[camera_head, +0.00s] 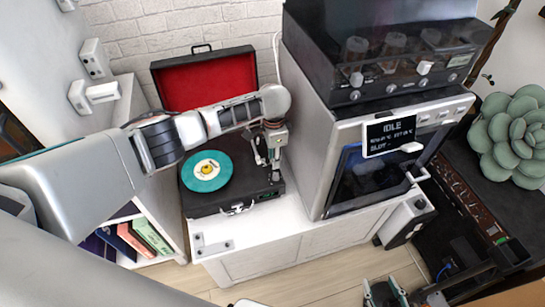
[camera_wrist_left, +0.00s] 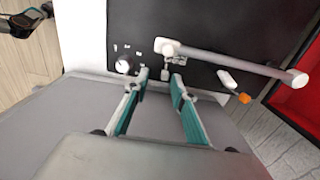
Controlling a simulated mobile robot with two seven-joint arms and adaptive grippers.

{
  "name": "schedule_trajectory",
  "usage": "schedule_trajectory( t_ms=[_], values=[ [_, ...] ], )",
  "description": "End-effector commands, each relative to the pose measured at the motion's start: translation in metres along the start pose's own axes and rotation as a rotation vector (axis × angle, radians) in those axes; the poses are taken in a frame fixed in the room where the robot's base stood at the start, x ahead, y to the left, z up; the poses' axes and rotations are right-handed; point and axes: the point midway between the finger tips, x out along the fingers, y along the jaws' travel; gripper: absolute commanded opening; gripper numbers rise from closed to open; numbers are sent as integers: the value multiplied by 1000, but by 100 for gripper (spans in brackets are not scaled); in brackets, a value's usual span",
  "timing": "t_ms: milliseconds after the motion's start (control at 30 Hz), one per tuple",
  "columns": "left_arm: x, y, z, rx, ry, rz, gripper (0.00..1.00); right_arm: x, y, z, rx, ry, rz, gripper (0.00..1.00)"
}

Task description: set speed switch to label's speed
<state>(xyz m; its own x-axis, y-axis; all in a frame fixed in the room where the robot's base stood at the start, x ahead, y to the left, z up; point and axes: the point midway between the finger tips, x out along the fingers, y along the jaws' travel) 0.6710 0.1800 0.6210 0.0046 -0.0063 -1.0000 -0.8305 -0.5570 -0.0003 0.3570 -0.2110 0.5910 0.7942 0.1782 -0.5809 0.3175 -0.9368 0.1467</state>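The record player (camera_head: 215,207) stands open on the white cabinet, with a teal record (camera_head: 207,171) on it. The record's pale and yellow label is too small to read. My left gripper (camera_head: 271,160) is over the deck's right side and hides part of it. The left wrist view shows its teal fingers (camera_wrist_left: 161,78) apart, with a small light switch (camera_wrist_left: 165,73) just beyond and between the tips. Contact cannot be told. A round knob (camera_wrist_left: 124,64) with small marks is left of the switch. My right gripper (camera_head: 388,292) is at the lower right, its opening unclear.
The pale tonearm (camera_wrist_left: 230,60) stretches right of the fingertips. The red-lined lid (camera_head: 205,80) stands open behind the deck. A white machine (camera_head: 318,150) with an IDLE display (camera_head: 390,134) rises close to the right. A bookshelf is at lower left.

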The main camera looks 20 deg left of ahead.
Motion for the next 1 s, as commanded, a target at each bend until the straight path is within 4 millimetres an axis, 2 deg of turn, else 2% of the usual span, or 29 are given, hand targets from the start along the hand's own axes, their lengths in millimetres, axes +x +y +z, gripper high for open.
schedule_trajectory(
  t_ms=[233, 367, 467, 800, 1000],
  values=[
    [1, -1, 3, -3, -5, 0, 25, 0, 0, -3, -7, 4, -2, 40],
    [-8, -1, 3, -1, -5, 0, 25, 0, 0, -2, -5, 3, -1, 40],
    [-24, -2, 3, -2, -3, -1, 25, 0, 0, -1, -4, 3, -1, 40],
    [-92, -1, 2, -1, -2, -2, 25, 0, 0, -1, -2, 2, 0, 40],
    [-113, -1, 2, -1, -3, 0, 25, 0, 0, -1, -2, 2, 0, 40]
  ],
)
